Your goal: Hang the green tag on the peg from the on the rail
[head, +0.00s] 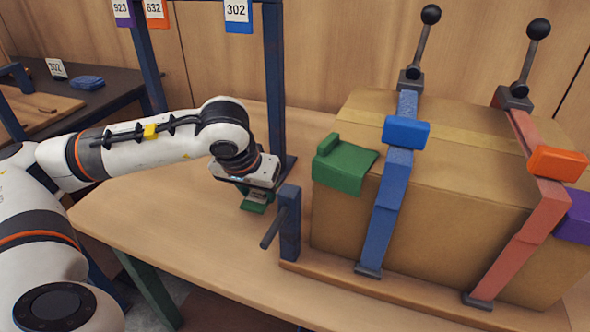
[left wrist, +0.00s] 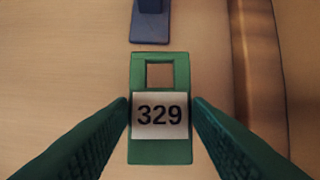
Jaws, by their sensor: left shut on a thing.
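The green tag (head: 258,197) has a square hole near one end and a white label reading 329; it also shows in the left wrist view (left wrist: 160,150). My left gripper (head: 256,196) is shut on the tag's sides, with its two green fingers (left wrist: 160,112) at the label and the hole pointing away. The tag is apart from the dark peg (head: 272,230), which sticks out from a short blue post (head: 290,222) just right of and below my gripper. A blue overhead rail (head: 197,2) carries purple, orange and blue tags. My right gripper is out of view.
A strapped cardboard box (head: 335,220) with a blue strap (head: 385,215) and a red strap (head: 520,245) fills the right side. The rack's blue upright (head: 274,80) stands close behind my gripper. The table (head: 150,215) is clear at front left.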

